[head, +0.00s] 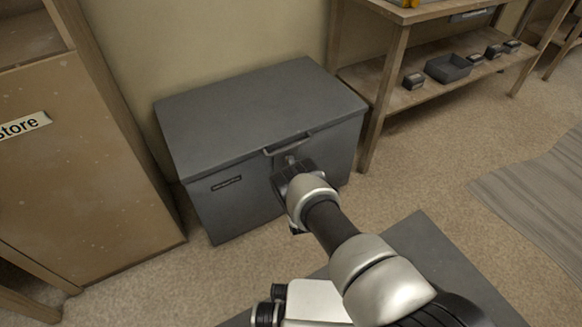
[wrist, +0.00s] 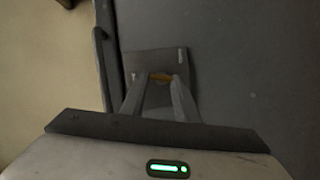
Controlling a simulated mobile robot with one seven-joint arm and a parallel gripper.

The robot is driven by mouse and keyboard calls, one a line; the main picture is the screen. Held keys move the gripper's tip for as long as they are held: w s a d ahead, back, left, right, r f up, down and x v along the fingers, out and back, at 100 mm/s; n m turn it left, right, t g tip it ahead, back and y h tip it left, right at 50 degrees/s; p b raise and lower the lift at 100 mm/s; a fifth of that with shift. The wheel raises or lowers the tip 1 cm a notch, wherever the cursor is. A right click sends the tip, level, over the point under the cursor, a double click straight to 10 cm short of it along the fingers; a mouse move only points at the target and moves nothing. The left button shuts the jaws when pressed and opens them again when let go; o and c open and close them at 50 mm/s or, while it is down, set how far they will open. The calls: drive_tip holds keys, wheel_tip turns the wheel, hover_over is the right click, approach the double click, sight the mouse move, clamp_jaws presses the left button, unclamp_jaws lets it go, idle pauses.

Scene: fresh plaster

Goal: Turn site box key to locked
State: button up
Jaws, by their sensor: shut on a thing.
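The grey site box (head: 222,118) stands on the floor against the wall, with its lid down. My gripper (head: 286,166) reaches its front face, just below the lid handle (head: 290,145). In the wrist view, a square lock plate (wrist: 152,60) sits on the box front, with small pale marks near its edges. Only a small strip of the key shows between the fingertips. I cannot tell which mark the key points to. In the head view my wrist hides the key.
A wooden cabinet with a "Store" label (head: 25,126) stands left of the box. A wooden shelf (head: 440,80) holding a dark tray (head: 448,68) and several small boxes stands to the right. The carpet right of the box is clear up to a grey mat (head: 540,190).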

drive_tip(key=shift+s+f+n+t, duration=0.15)
drive_tip(key=shift+n+t, duration=0.45)
drive_tip(key=shift+n, duration=0.7)
drive_tip(key=o, duration=1)
drive_tip(key=shift+o, duration=0.2)
